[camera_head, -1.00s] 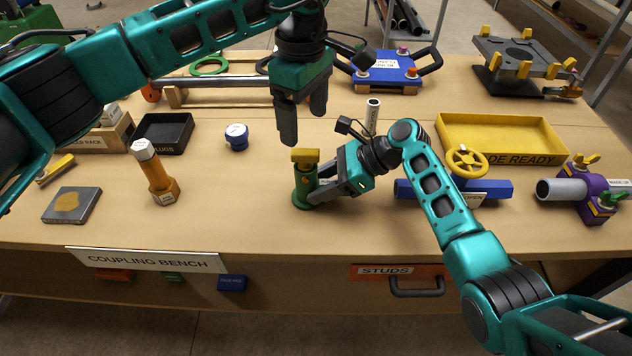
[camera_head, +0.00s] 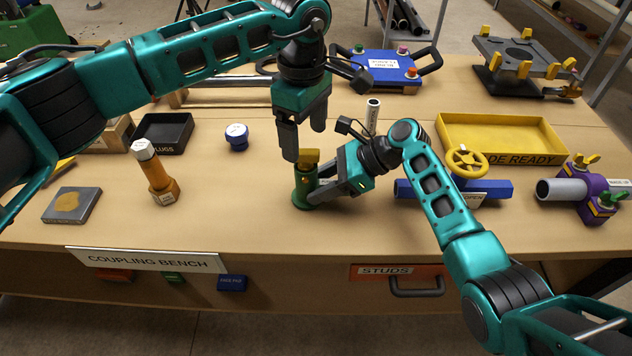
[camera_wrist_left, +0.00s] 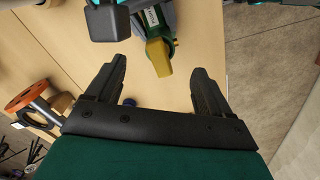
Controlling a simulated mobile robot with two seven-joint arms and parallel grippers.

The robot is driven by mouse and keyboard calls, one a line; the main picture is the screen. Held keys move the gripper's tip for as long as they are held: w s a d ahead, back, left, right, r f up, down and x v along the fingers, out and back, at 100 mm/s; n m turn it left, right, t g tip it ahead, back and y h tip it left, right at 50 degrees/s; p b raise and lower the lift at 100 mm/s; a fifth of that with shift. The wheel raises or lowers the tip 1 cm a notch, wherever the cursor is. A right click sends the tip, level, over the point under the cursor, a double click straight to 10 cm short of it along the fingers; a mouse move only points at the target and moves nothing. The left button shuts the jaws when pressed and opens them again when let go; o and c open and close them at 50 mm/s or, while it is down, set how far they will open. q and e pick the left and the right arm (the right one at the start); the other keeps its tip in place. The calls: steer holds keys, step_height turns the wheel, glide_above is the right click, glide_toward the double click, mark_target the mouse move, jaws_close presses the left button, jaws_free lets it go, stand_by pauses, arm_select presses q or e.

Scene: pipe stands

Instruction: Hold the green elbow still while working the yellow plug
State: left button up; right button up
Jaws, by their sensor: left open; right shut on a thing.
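The green elbow (camera_head: 304,185) stands upright on the bench. The yellow plug (camera_head: 309,157) sits at its top and also shows in the left wrist view (camera_wrist_left: 159,57). My right gripper (camera_head: 318,190) is shut on the green elbow from the right, low on its body. My left gripper (camera_head: 303,150) points down right above the elbow, its fingertips at about the plug's height in the head view and partly covering it. In the left wrist view its two fingers (camera_wrist_left: 161,75) are spread apart, with the plug beyond and between their tips, not gripped.
An orange bottle-like fitting (camera_head: 160,180) and a blue cap (camera_head: 237,137) stand to the left. A blue valve with a yellow handwheel (camera_head: 467,161) lies behind my right arm. A black tray (camera_head: 165,133) and a yellow tray (camera_head: 500,145) sit farther back.

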arm_select(q)
steer(key=shift+f, duration=1.45)
steer(key=shift+c, duration=0.3)
jaws_close()
steer(key=shift+r, duration=0.75)
steer(key=shift+r, duration=2.4)
arm_select(e)
steer(key=o, duration=1.2)
steer(key=shift+o, duration=0.2)
